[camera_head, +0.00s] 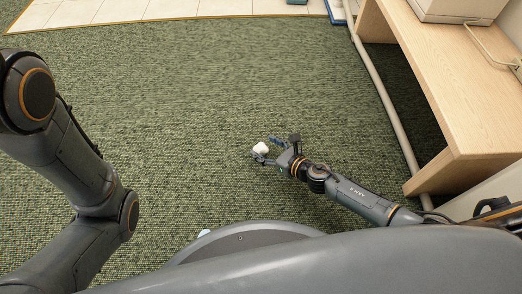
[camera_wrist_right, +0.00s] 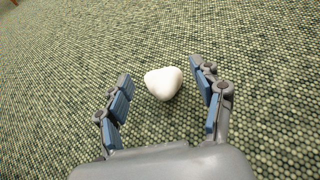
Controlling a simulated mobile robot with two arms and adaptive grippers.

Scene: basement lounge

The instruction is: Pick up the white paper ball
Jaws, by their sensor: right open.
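The white paper ball (camera_head: 261,148) lies on the green carpet, left of the middle of the right arm's reach in the head view. My right gripper (camera_head: 264,149) is low over the carpet beside it, fingers apart. In the right wrist view the paper ball (camera_wrist_right: 163,84) is a rounded white lump lying just ahead of and between the fingertips of the open right gripper (camera_wrist_right: 160,72). Neither finger visibly touches it. My left arm shows at the left of the head view, but its gripper is out of view.
A wooden desk (camera_head: 455,90) with a beige device (camera_head: 462,8) on it stands at the right. A pale pipe (camera_head: 385,95) runs along the floor beside it. Light tiles (camera_head: 150,10) lie at the far edge. The carpet (camera_head: 210,80) around the ball is clear.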

